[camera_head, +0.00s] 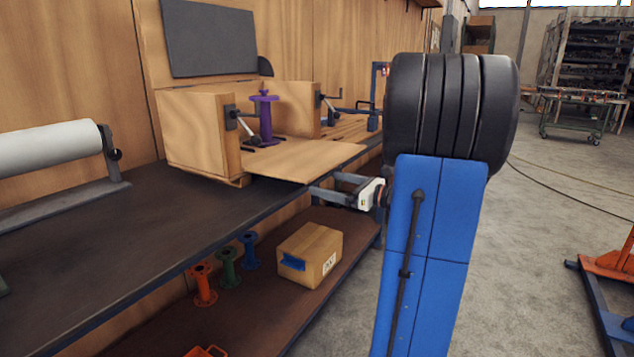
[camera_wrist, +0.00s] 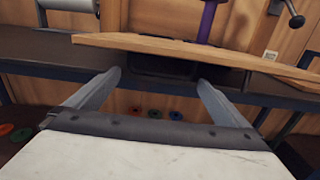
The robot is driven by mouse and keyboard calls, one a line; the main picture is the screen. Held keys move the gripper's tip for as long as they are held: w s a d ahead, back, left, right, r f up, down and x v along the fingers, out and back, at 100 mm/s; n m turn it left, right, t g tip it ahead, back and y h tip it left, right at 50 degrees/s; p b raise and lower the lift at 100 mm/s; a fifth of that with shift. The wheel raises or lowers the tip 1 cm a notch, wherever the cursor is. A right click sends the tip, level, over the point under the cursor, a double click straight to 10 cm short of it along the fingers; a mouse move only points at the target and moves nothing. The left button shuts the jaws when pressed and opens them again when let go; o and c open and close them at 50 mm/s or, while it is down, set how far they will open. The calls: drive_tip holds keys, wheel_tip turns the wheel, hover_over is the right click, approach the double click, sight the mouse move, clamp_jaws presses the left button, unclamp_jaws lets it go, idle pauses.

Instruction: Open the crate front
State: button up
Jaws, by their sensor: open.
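The wooden crate (camera_head: 200,130) stands on the dark workbench. Its front panel (camera_head: 305,158) lies folded down, about flat, and reaches out towards the bench's front edge. In the wrist view the panel (camera_wrist: 180,48) crosses above the fingertips, slightly tilted. A purple flanged pipe (camera_head: 265,118) stands upright in the crate; its lower part shows in the wrist view (camera_wrist: 210,22). Lever latches (camera_head: 238,122) sit on the front ends of both side walls. My gripper (camera_head: 330,187) is open and empty by the bench edge, beside the panel. In the wrist view (camera_wrist: 160,80) nothing is between its fingers.
A white roll (camera_head: 50,148) on a stand is left on the bench. The lower shelf holds a cardboard box (camera_head: 310,252) and small orange, green and blue flanged pipes (camera_head: 228,266). Floor is free at right, before an orange-and-blue frame (camera_head: 610,265).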

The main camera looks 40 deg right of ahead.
sight(317, 181)
drive_tip(key=shift+x, duration=2.5)
